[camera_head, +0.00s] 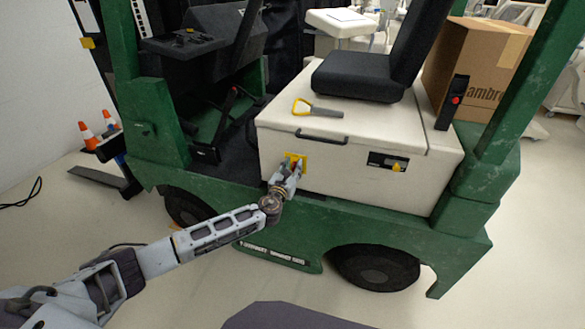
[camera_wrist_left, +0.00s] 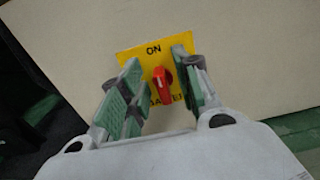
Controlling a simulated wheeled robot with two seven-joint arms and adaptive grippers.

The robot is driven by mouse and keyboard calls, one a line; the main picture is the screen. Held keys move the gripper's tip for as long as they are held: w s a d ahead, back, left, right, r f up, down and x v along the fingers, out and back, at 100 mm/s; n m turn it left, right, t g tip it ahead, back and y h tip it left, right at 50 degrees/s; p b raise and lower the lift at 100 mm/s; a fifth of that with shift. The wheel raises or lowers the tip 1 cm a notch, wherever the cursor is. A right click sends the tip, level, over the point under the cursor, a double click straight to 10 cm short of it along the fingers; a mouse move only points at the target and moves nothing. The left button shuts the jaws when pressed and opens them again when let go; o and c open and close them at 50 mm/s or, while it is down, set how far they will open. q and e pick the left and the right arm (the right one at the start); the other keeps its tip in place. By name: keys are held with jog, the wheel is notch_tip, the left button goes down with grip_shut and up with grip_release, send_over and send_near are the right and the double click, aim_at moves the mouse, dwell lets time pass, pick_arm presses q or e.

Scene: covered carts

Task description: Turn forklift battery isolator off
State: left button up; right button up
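The battery isolator is a red rotary knob (camera_wrist_left: 163,85) on a yellow plate (camera_wrist_left: 150,58) marked "ON" at its top; lower lettering is partly covered by the knob. In the head view the yellow plate (camera_head: 303,160) is on the cream side panel of the green forklift (camera_head: 400,238). My left gripper (camera_head: 293,167) is at the plate. In the left wrist view the left gripper (camera_wrist_left: 159,78) is open, with one green-padded finger on each side of the knob and visible gaps between. The knob stands roughly upright, slightly tilted. My right gripper is not in view.
A yellow-handled tool (camera_head: 305,107) lies on the cream battery cover (camera_head: 370,130), near the black seat (camera_head: 360,78). A cardboard box (camera_head: 478,70) stands behind. Orange cones (camera_head: 88,135) are at the left.

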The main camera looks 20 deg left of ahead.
pick_arm(q)
jog(key=shift+c, duration=0.6)
grip_shut()
jog(key=shift+a+f+n+b, duration=0.25)
jog(key=shift+n+b, duration=0.5)
jog(key=shift+n, duration=2.3)
jog(key=shift+a+f+n+b, duration=0.2)
jog(key=shift+n+b, duration=0.55)
jog(key=shift+n, duration=2.25)
jog(key=shift+a+f+n+b, duration=0.2)
jog(key=shift+n+b, duration=0.55)
jog(key=shift+n, duration=2.3)
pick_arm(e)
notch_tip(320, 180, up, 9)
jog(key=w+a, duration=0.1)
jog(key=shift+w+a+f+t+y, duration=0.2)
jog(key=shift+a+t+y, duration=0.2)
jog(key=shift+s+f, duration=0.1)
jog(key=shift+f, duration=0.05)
